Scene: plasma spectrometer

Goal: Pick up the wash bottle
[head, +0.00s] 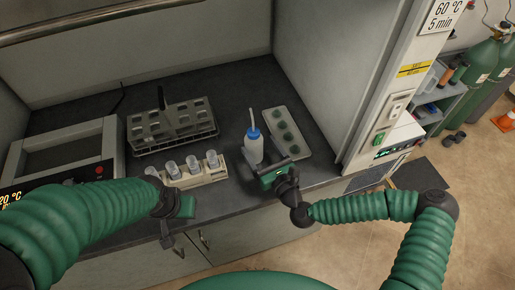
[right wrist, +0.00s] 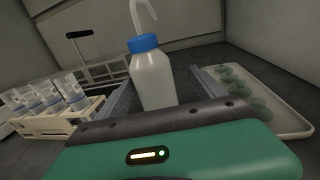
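The wash bottle (head: 253,150), white with a blue cap and a pale bent spout, stands upright on the dark bench in the head view. It also shows in the right wrist view (right wrist: 152,80), straight ahead of the gripper. My right gripper (head: 265,162) is at the bottle's near side, low over the bench. Its fingers (right wrist: 162,88) are spread, one on each side of the bottle, with gaps visible. The bottle's base is hidden behind the gripper body. My left gripper (head: 170,236) is near the bench's front edge, far left of the bottle; its finger opening is unclear.
A tray with green round pieces (head: 269,114) lies right of the bottle. A device with a display (head: 108,168) stands far left. A cabinet wall bounds the right.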

